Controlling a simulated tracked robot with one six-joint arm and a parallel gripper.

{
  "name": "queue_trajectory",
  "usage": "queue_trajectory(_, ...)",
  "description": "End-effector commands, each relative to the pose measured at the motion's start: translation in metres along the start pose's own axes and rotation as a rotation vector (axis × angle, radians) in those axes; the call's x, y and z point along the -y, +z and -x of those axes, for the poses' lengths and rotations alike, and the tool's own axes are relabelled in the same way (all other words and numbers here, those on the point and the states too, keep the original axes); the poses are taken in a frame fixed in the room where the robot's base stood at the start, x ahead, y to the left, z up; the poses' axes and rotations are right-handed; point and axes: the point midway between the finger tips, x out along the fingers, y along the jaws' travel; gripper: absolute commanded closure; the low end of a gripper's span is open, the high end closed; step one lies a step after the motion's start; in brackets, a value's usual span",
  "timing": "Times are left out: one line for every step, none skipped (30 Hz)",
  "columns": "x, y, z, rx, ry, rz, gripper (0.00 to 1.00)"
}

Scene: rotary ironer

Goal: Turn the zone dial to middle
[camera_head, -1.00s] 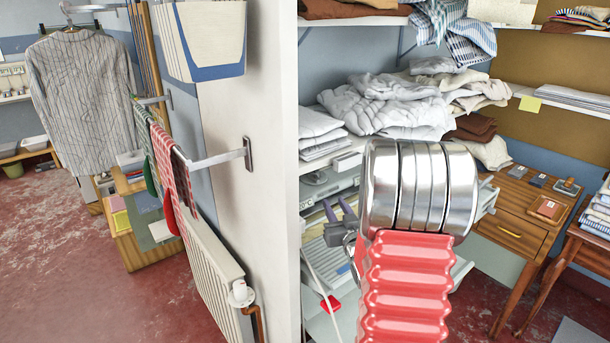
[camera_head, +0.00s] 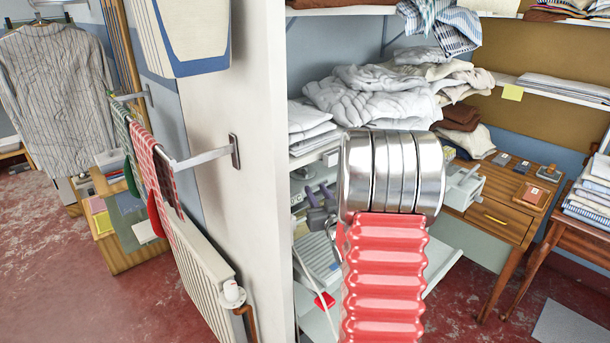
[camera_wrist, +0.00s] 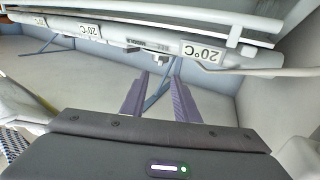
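The white ironer (camera_head: 464,186) stands in the alcove behind my arm, which hides its middle. I cannot make out the zone dial or its setting in either view. A small dark round part shows on the ironer's left end (camera_head: 304,171), too small to identify. My gripper (camera_head: 317,193) is in front of that left end, with its two grey-purple fingers apart. In the wrist view my gripper (camera_wrist: 158,86) is open and empty. Beyond its fingertips runs a white rail with upside-down 20°C labels (camera_wrist: 203,53) and a small dark-marked fitting (camera_wrist: 150,47) between them.
A white wall end (camera_head: 235,110) stands close left of my arm, with a towel rail (camera_head: 205,155) and a radiator (camera_head: 200,280). Piled white laundry (camera_head: 365,95) lies above the ironer. A wooden desk (camera_head: 500,215) stands to the right. Red floor is clear at lower left.

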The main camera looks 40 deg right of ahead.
Motion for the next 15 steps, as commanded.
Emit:
queue_trajectory(0.001, 0.000, -0.008, -0.001, -0.003, 0.000, 0.72)
queue_trajectory(0.001, 0.000, -0.013, -0.002, -0.003, 0.001, 0.72)
queue_trajectory(0.001, 0.001, -0.018, 0.000, -0.003, 0.000, 0.72)
queue_trajectory(0.001, 0.000, -0.023, 0.000, -0.003, 0.001, 0.72)
queue_trajectory(0.001, 0.000, -0.028, -0.001, -0.003, 0.001, 0.72)
queue_trajectory(0.001, 0.000, -0.034, -0.002, -0.002, 0.001, 0.72)
queue_trajectory(0.001, 0.000, -0.038, -0.001, -0.002, 0.000, 0.72)
queue_trajectory(0.001, 0.001, -0.042, 0.000, -0.002, 0.000, 0.72)
queue_trajectory(0.002, 0.000, -0.048, -0.001, -0.002, 0.001, 0.72)
queue_trajectory(0.002, 0.000, -0.053, -0.001, -0.003, 0.001, 0.72)
queue_trajectory(0.002, 0.000, -0.057, -0.002, -0.003, 0.001, 0.72)
queue_trajectory(0.002, 0.001, -0.063, 0.000, -0.003, 0.001, 0.72)
queue_trajectory(0.002, 0.000, -0.067, -0.001, -0.003, 0.001, 0.72)
queue_trajectory(0.002, 0.000, -0.071, -0.001, -0.003, 0.001, 0.72)
queue_trajectory(0.002, 0.000, -0.077, -0.002, -0.003, 0.001, 0.72)
